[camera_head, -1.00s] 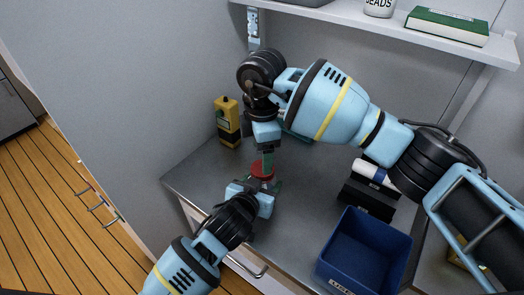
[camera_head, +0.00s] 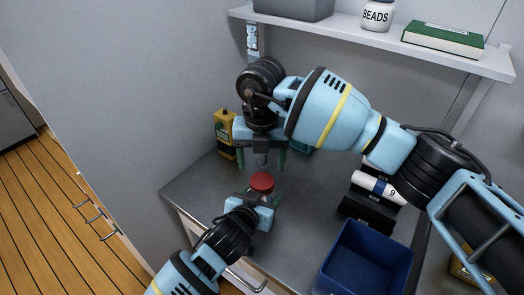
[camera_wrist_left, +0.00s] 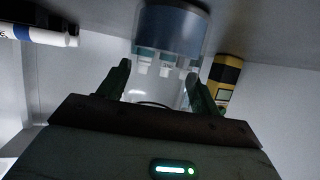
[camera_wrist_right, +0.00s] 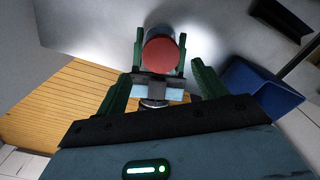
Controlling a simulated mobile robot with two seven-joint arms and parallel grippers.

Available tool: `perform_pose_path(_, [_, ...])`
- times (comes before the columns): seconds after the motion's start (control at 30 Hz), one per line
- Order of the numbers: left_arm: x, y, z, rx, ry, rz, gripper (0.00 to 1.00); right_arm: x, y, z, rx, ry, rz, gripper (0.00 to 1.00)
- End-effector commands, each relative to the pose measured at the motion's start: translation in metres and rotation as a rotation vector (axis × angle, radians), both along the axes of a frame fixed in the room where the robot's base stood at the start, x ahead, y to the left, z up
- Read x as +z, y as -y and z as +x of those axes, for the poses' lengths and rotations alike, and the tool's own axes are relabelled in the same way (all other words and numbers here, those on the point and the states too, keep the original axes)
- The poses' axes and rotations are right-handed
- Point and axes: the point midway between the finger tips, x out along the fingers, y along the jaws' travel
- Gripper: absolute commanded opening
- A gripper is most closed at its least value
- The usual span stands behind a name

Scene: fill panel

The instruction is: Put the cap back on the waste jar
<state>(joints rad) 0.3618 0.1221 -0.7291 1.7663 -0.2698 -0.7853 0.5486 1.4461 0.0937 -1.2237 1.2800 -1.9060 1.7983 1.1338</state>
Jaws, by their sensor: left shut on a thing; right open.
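The red cap (camera_head: 262,182) sits on top of the waste jar, whose body is mostly hidden in the head view. In the right wrist view the cap (camera_wrist_right: 160,55) covers the jar's mouth, with part of the grey jar body (camera_wrist_right: 163,32) beyond it. I cannot tell how tightly it sits. My left gripper (camera_head: 262,197) is shut around the jar; clear jar wall (camera_wrist_left: 160,92) shows between its fingers. My right gripper (camera_head: 262,152) is open and empty above the cap, apart from it; its fingers (camera_wrist_right: 161,85) also show in the right wrist view.
A yellow device (camera_head: 225,133) stands at the back left. A blue bin (camera_head: 365,258) stands front right, with a white-and-blue tube (camera_head: 379,189) on a black stand behind it. A shelf (camera_head: 390,38) hangs above.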

Motion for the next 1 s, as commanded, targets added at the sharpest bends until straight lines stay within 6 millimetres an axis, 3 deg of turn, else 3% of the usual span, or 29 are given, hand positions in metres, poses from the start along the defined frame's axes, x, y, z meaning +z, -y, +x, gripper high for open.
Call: perform_pose_path(1.0, [-0.001,0.000,0.000,0.000,-0.001,0.000,0.01,0.011,0.000,0.000,1.640,0.001,-0.003,0.70])
